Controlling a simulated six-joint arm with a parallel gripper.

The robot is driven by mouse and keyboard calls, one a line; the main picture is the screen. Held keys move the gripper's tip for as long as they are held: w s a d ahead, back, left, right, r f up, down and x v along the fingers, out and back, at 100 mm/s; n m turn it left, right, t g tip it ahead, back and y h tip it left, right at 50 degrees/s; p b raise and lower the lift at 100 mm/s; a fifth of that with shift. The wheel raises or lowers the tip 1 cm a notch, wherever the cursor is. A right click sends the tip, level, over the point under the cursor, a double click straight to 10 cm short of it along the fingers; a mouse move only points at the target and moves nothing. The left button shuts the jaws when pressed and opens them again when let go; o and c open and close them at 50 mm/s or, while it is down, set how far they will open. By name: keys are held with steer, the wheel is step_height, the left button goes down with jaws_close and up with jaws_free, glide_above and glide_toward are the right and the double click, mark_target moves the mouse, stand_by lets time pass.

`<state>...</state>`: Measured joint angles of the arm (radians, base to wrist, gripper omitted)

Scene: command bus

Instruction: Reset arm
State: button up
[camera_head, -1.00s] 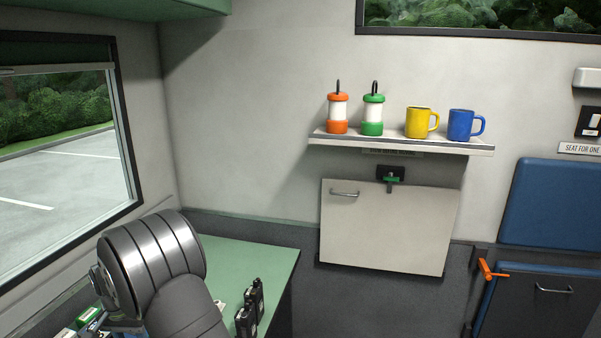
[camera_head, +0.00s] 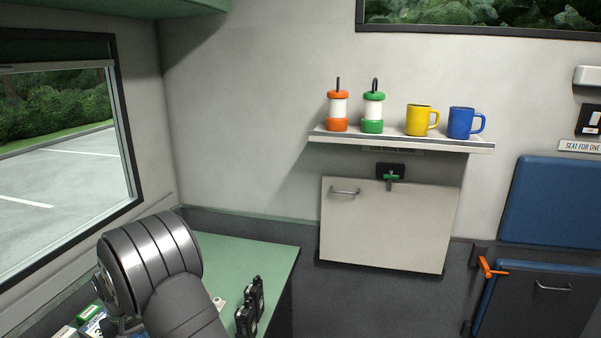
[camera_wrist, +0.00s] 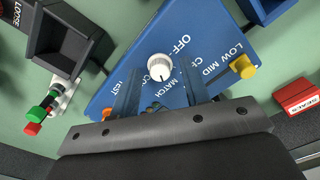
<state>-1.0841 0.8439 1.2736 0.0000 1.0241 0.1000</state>
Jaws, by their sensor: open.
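My gripper (camera_wrist: 160,97) shows in the wrist view, its two fingers apart with nothing seen between them. Beyond the fingers is a blue panel (camera_wrist: 205,50) with white lettering and a white knob (camera_wrist: 160,67). The fingers partly cover the panel. I cannot tell whether they touch it. In the head view my grey arm bends over the green counter at the lower left, and the gripper itself is not visible there.
Around the blue panel are a yellow knob (camera_wrist: 243,67), a red box (camera_wrist: 297,97) and a dark tray (camera_wrist: 65,40). Two black radios (camera_head: 249,308) stand on the green counter (camera_head: 262,262). Lanterns and mugs stand on the wall shelf (camera_head: 400,140).

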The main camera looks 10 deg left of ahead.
steer(key=n, duration=0.4)
steer(key=shift+n, duration=2)
steer(key=shift+o, duration=0.5)
steer(key=o, duration=1.2)
steer(key=shift+r, duration=0.1)
steer(key=d+r+t+y, duration=0.1)
steer(key=d+r+t, duration=0.1)
steer(key=r, duration=0.6)
steer(key=d+r+t+y, duration=0.1)
steer(key=d+r+t, duration=0.1)
steer(key=r, duration=0.6)
steer(key=shift+m, duration=0.4)
steer(key=x, duration=1)
steer(key=shift+w+a, duration=0.15)
steer(key=shift+a, duration=0.05)
